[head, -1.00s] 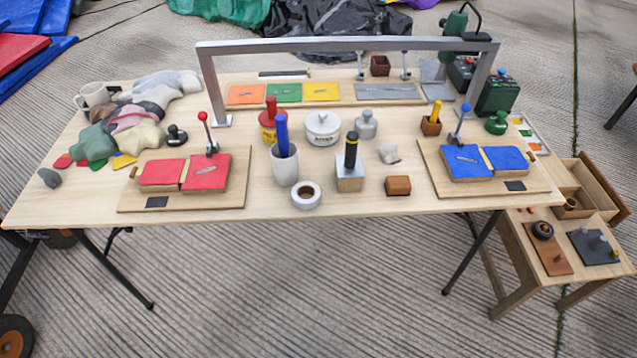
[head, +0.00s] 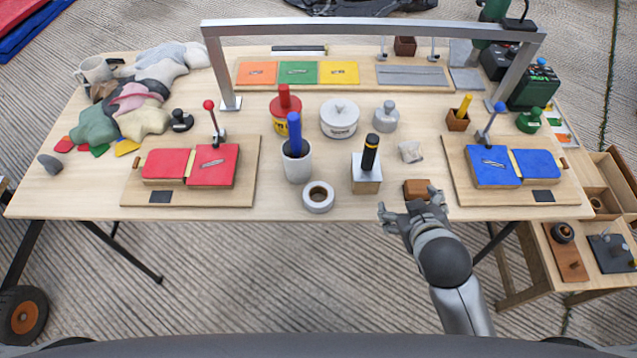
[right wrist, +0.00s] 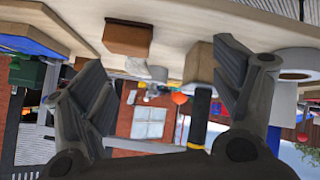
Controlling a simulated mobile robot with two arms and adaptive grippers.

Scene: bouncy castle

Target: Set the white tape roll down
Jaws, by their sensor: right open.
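The white tape roll (head: 318,206) lies flat on the wooden table (head: 90,203), near its front edge, in front of the white cup with the blue marker. Part of it also shows at the right edge of the right wrist view (right wrist: 302,58). My right gripper (head: 409,203) is open and empty at the table's front edge, to the right of the roll and apart from it. Its two spread fingers (right wrist: 160,75) show in the right wrist view with nothing between them. My left gripper is not in view.
A wooden block with a black marker (head: 367,172) stands between the roll and my right gripper. A brown block (head: 418,189) sits just beyond that gripper. Red pads (head: 190,165) and blue pads (head: 514,166) flank the middle. Bare tabletop lies left of the roll.

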